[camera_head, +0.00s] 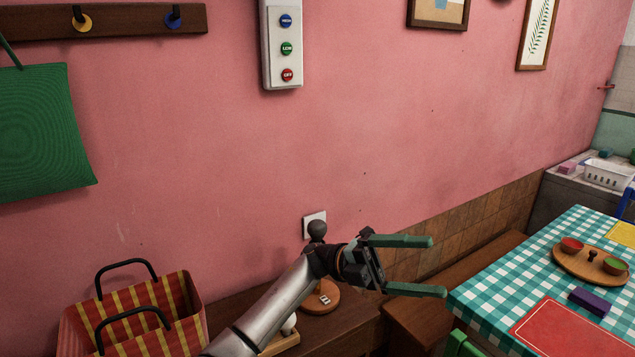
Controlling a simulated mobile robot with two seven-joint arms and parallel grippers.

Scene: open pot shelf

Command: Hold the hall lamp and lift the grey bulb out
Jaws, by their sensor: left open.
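The hall lamp stands on the wooden bench against the pink wall. Its round wooden base (318,300) shows below my left wrist, and my arm hides its middle. The dark grey bulb (317,230) sits at the lamp's top, just above my forearm and in front of a white wall plate. My left gripper (437,266) is open and empty, its two green fingers pointing right, away from the lamp. I cannot tell whether my arm touches the lamp. My right gripper is not in view.
A white bulb (289,323) lies by a small wooden tray (283,342), partly behind my forearm. A striped bag (133,310) stands at left. A checkered table (500,262) with a board, red mat and purple block stands at right. A switch panel (281,45) hangs above.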

